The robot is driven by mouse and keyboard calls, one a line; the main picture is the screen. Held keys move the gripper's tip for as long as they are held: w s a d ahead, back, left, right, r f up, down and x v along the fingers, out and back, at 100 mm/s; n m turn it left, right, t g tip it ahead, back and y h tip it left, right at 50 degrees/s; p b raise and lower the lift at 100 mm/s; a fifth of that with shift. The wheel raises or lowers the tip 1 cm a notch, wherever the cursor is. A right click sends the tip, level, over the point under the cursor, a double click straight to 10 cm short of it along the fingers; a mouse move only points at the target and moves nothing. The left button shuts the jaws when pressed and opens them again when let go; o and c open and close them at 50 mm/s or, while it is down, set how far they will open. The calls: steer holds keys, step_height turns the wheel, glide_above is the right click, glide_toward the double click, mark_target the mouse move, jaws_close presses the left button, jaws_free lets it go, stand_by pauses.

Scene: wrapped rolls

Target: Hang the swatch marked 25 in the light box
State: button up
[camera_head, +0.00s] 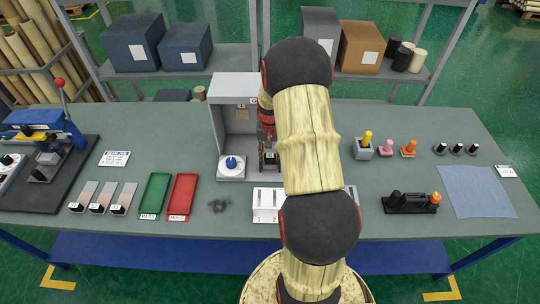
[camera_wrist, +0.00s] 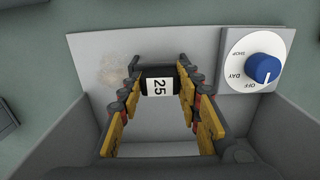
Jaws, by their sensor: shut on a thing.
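The swatch marked 25 (camera_wrist: 159,87) shows in the wrist view as a black grip with a white label; the rest of it is hidden. My gripper (camera_wrist: 160,75) is shut on it, with yellow-padded fingers on either side. In the head view my gripper (camera_head: 268,152) is at the right side of the grey light box (camera_head: 232,88), partly hidden by my arm. The light box opening faces the front. A white dial with a blue knob (camera_head: 231,162) is at its front left; the knob (camera_wrist: 264,69) also shows in the wrist view, with OFF, DAY and SHOP marks.
Three swatches (camera_head: 101,196) lie at the left, beside a green tray (camera_head: 155,193) and a red tray (camera_head: 181,194). A white numbered block (camera_head: 267,199) stands in front of the light box. Small coloured pieces (camera_head: 387,147) and a blue cloth (camera_head: 474,190) are at the right.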

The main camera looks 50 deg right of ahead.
steer(key=o, duration=1.2)
step_height(320, 180, up, 12)
steer(key=shift+r, duration=0.1)
stand_by(0.5)
